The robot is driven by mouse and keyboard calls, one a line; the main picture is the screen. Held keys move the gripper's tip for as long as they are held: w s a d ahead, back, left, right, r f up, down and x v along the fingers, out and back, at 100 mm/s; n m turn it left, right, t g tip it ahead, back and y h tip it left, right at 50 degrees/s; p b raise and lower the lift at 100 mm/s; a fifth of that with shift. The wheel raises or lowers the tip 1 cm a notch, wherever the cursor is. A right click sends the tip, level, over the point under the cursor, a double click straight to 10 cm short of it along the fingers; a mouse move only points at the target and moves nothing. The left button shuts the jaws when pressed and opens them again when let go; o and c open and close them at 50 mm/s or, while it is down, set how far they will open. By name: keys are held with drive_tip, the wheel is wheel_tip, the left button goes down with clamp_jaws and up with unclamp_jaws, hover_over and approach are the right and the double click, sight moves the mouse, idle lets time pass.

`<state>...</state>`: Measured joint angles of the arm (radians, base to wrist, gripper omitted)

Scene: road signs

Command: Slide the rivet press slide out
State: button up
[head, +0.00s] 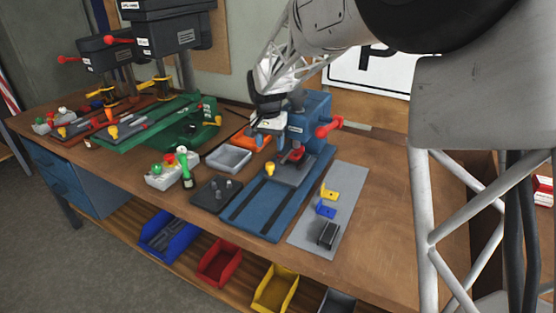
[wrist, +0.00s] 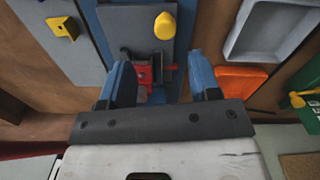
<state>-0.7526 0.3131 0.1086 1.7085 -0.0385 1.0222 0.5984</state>
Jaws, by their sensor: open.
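The blue rivet press (head: 309,112) stands on the bench with a red lever (head: 328,127) on its side. Its grey slide plate (head: 290,172) sits at the press end of the blue base (head: 262,208), under the press head. A yellow knob (head: 270,168) stands on the slide; the knob also shows in the wrist view (wrist: 164,27), with the slide (wrist: 112,22) beside it. A red part (wrist: 145,73) sits on the slide.
A grey plate (head: 345,200) with yellow and blue brackets lies right of the base. A black tray (head: 215,194), a grey tray (head: 229,158) and an orange part (head: 262,141) lie to the left. A green press (head: 185,130) stands farther left. Coloured bins sit below the bench edge.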

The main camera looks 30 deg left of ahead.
sight(270, 164)
drive_tip(key=shift+w+a+f, duration=0.15)
drive_tip(key=shift+a+f, duration=0.25)
drive_tip(key=shift+f, duration=0.15)
drive_tip(key=shift+d+f, duration=0.15)
drive_tip(key=shift+f, duration=3.6)
drive_tip(key=shift+c, duration=0.2)
clamp_jaws()
